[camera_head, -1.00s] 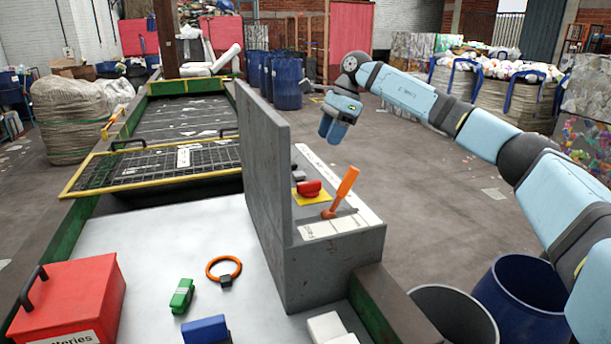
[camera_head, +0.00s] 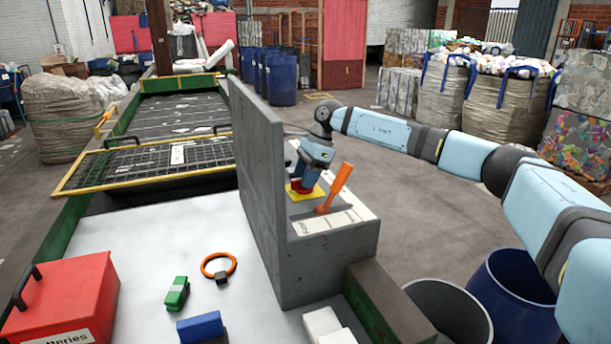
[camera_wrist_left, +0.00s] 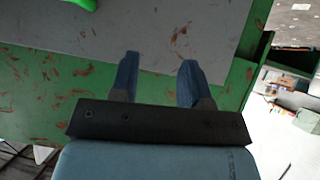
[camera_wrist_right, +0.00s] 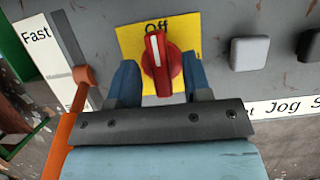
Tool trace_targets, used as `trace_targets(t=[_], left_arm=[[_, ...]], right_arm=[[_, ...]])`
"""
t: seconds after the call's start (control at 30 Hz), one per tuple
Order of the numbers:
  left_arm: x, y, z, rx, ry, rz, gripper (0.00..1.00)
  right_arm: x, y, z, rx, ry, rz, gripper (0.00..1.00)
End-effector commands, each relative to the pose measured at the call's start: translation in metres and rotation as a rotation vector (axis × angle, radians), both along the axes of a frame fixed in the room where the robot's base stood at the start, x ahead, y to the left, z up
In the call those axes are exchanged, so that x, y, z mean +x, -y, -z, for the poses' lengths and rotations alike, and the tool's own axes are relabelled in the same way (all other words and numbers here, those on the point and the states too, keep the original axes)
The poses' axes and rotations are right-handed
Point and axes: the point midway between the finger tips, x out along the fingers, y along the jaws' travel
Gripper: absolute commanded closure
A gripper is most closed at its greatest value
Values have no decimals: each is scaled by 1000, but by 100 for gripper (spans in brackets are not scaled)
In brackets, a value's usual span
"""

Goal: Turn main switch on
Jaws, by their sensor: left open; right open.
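The main switch is a red rotary knob (camera_wrist_right: 161,65) on a yellow plate (camera_wrist_right: 128,40) marked "Off". Its white pointer line points up toward "Off". In the head view the knob (camera_head: 300,187) is partly hidden by my right gripper (camera_head: 307,180). In the right wrist view my right gripper (camera_wrist_right: 160,84) is open, with one blue finger on each side of the knob; I cannot tell whether they touch it. My left gripper (camera_wrist_left: 160,75) shows only in the left wrist view. It is open and empty above a green and grey scratched surface.
An orange lever (camera_head: 336,187) stands close beside the switch, by a "Fast" label (camera_wrist_right: 38,40). A grey button (camera_wrist_right: 249,53) sits on the other side. A tall grey panel (camera_head: 262,190) rises left of the controls.

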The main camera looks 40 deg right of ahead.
Motion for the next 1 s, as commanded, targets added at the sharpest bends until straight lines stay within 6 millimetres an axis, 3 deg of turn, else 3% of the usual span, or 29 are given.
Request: trace_targets(t=[0.07, 0.27, 0.67, 1.0], left_arm=[[0, 0, 0, -1, 1, -1, 57], [1, 3, -1, -9, 0, -6, 57], [1, 6, -3, -15, 1, -8, 57], [-1, 1, -7, 2, 5, 3, 57]], right_arm=[[0, 0, 0, 0, 0, 0, 55], [0, 0, 0, 0, 0, 0, 100], [0, 0, 0, 0, -1, 54, 100], [-1, 0, -1, 1, -1, 297, 100]])
